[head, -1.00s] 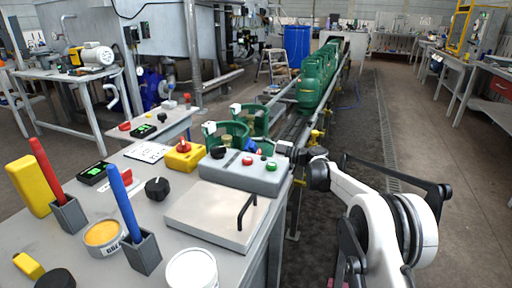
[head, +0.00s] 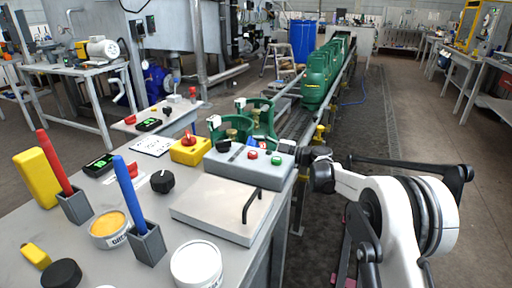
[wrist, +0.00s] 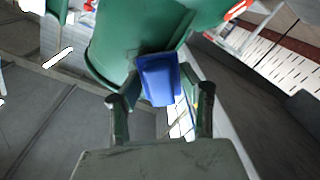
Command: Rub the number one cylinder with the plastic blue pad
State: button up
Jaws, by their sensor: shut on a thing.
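In the wrist view my gripper (wrist: 161,100) is shut on the blue pad (wrist: 158,80), which sits between its two fingers. The pad is in front of the lower side of a large green cylinder (wrist: 125,35) and looks very close to it; I cannot tell whether they touch. In the head view, two green cylinders with open collars (head: 262,118) stand behind the grey control box, their lower parts hidden. More green cylinders (head: 318,80) line the conveyor farther back. I cannot read which is number one. My gripper is not clearly visible in the head view.
The grey control box (head: 235,166) with red and green buttons stands at the bench's far edge. A metal plate with a black handle (head: 215,208), a yellow emergency-stop box (head: 190,150), pen holders and tins crowd the bench. The floor (head: 400,120) right of the conveyor is clear.

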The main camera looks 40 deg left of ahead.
jog(key=v, duration=0.6)
dwell(0.3)
jog(key=shift+w+d, duration=0.1)
jog(key=shift+b+v, duration=0.3)
jog(key=shift+v, duration=1.1)
